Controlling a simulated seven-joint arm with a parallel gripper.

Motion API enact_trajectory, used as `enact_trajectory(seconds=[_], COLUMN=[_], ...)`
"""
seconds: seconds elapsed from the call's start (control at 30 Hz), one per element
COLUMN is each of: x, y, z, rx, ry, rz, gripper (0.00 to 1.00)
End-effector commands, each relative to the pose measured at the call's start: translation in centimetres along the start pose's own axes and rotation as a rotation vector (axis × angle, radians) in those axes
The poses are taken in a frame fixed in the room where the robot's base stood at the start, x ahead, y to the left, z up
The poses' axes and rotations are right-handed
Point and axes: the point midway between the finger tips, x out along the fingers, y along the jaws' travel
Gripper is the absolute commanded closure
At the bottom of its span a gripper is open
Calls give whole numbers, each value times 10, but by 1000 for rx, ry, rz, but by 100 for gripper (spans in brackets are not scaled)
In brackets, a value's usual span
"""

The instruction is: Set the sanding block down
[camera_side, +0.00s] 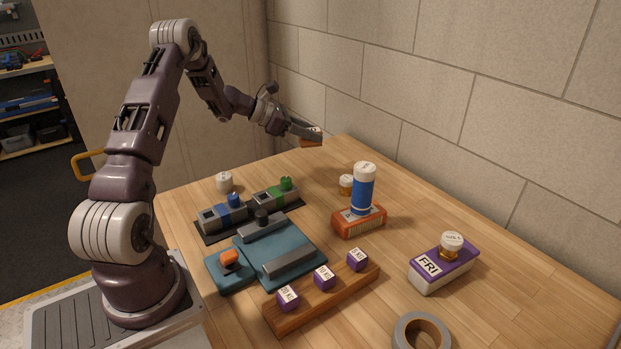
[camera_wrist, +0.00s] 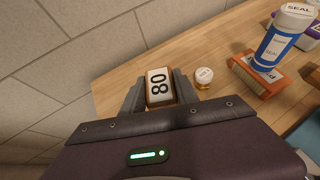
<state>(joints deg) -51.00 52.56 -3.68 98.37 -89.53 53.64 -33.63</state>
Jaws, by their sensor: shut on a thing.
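My gripper (camera_side: 303,134) is shut on the sanding block (camera_side: 312,142), out over the far end of the wooden table. In the wrist view the block (camera_wrist: 158,88) sits between my two dark fingers and shows a white face marked 80 with orange-brown edges. It is held up, clear of the table top (camera_side: 318,165). Its underside and its exact height are hidden.
A blue bottle (camera_side: 362,192) stands on an orange block (camera_side: 347,222), with a small amber jar (camera_side: 346,188) behind. A white-capped jar (camera_side: 224,181), black tray, teal fixture (camera_side: 310,257) and FRI box (camera_side: 440,268) stand nearer. The far table end looks clear.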

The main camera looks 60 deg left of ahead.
Motion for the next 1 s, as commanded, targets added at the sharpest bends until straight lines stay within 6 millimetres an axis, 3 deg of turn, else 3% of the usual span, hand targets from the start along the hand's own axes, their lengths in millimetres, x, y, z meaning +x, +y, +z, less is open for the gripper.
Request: enact_trajectory(seconds=[0.3,0.6,0.97,1.0], x=[30,52,55,55], y=[-1,-1,0,0], z=[-54,-93,-99,-99], rx=[-1,-1,3,3], ry=[-1,-1,-2,-1], rz=[-2,-1,0,0], gripper=[100,100,100,56])
